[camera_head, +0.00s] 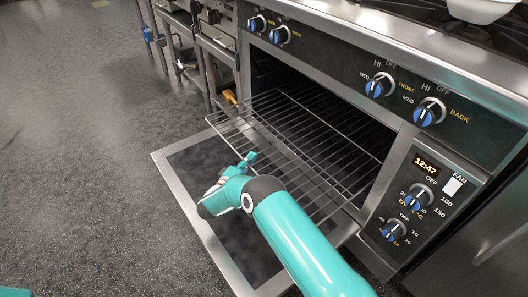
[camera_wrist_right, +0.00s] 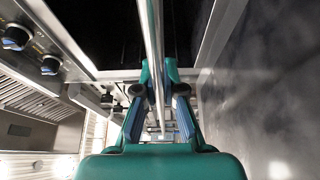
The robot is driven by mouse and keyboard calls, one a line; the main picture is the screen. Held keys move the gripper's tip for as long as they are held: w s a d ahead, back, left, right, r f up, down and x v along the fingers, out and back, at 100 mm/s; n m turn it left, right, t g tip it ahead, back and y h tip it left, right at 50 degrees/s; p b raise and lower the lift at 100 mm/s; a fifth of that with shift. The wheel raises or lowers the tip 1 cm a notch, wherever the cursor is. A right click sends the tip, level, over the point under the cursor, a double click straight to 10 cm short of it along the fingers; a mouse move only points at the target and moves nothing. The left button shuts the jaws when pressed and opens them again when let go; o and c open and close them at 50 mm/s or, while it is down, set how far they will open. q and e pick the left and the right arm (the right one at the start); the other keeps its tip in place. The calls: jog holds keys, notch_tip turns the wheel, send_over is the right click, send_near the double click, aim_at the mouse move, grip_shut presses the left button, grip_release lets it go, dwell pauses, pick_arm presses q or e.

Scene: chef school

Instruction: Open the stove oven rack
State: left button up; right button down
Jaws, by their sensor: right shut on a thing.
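The wire oven rack (camera_head: 300,132) sticks partly out of the oven, level above the lowered door (camera_head: 180,188). Its inner part is inside the dark oven cavity. My right gripper (camera_head: 247,160) is at the rack's front edge, above the door. In the right wrist view, my right gripper (camera_wrist_right: 158,82) has its teal fingers shut on a shiny bar of the rack (camera_wrist_right: 151,35). The exact contact is small and partly hidden by the fingers. My left gripper is out of view.
Blue stove knobs (camera_head: 379,86) line the panel above the oven, and a control panel (camera_head: 420,200) with a clock stands at its right. A white bowl (camera_head: 480,9) is on top. Open grey floor (camera_head: 80,150) lies left of the door.

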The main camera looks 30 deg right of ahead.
jog(key=shift+s+a+f, duration=0.15)
jog(key=shift+s+a, duration=0.05)
jog(key=shift+a, duration=0.4)
jog(key=shift+s+a+f, duration=0.1)
jog(key=shift+s+a, duration=0.05)
jog(key=shift+a, duration=0.4)
jog(key=c, duration=1.3)
grip_release()
jog(key=shift+r, duration=0.1)
jog(key=shift+w, duration=0.1)
jog(key=v, duration=1.2)
